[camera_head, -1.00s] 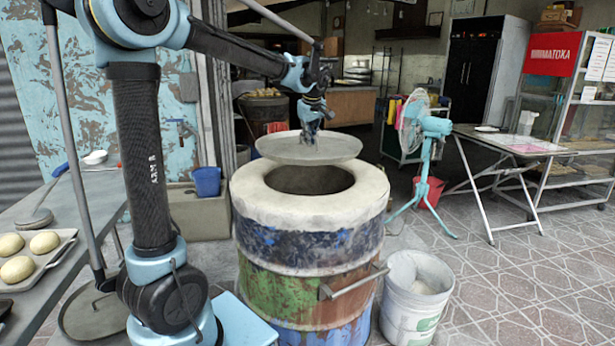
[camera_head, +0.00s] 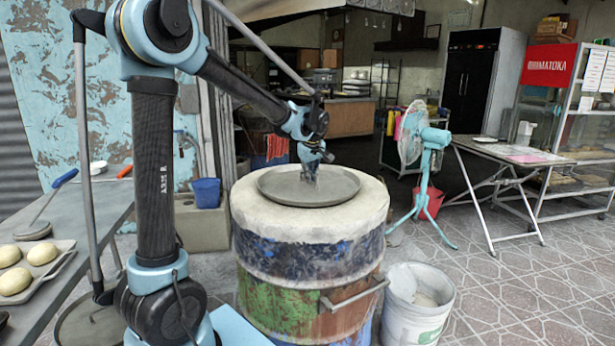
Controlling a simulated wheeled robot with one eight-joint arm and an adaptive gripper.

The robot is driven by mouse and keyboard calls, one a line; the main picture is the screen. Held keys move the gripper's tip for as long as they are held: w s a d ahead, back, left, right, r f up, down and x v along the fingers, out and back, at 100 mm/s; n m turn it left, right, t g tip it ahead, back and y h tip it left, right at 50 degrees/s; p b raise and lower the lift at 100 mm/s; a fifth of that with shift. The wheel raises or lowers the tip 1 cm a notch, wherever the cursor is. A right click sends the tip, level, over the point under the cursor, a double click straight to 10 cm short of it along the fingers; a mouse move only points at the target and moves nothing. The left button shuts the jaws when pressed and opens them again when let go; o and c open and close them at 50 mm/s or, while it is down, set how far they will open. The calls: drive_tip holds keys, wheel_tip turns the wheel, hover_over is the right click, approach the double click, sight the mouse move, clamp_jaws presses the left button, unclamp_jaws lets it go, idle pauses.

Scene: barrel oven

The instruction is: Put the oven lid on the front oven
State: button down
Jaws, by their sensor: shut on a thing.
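The front oven (camera_head: 310,255) is an upright barrel with a pale rim and blue, green and rust bands, in the middle of the view. The oven lid (camera_head: 335,192), a round grey metal disc with a raised edge, lies flat over the top opening and hides the hole. Pale rim shows around it. My gripper (camera_head: 312,176) is above the middle of the lid, pointing down, shut on the lid. The handle and the fingertips are too small to make out clearly.
A white bucket (camera_head: 418,305) stands right of the oven, below a side handle (camera_head: 352,297). A table with a dough tray (camera_head: 62,262) is at left. A blue fan (camera_head: 428,165) and folding table (camera_head: 505,152) stand at right. Tiled floor there is open.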

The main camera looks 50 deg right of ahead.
drive_tip(key=c, duration=1.7)
unclamp_jaws()
drive_tip(key=shift+f, duration=0.1)
drive_tip(key=v, duration=1.2)
